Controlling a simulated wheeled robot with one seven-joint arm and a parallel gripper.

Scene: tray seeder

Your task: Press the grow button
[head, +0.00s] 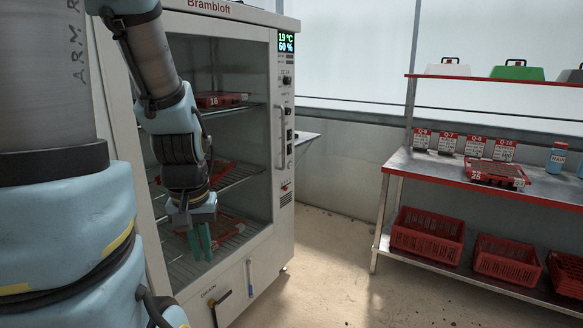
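The growth cabinet (230,24) stands at the left, white, with a glazed front and the name Brambloft on top. A control strip (287,95) runs down its right front edge. It has a lit display (286,42) reading 19 °C and 60 %, with small dark knobs and switches below. Their labels are too small to read, so I cannot tell which is the grow button. My gripper (200,241) hangs in front of the glazed front, left of and below the strip, fingers pointing down. Its green fingers are close together, and I see nothing between them; their opening is unclear.
Red trays, one marked 16 (222,100), sit on wire shelves inside the cabinet. A vertical handle (282,140) is beside the strip. A drain lever (222,301) is low in front. At the right, a metal bench (400,163) holds a red tray (493,173). Floor between is clear.

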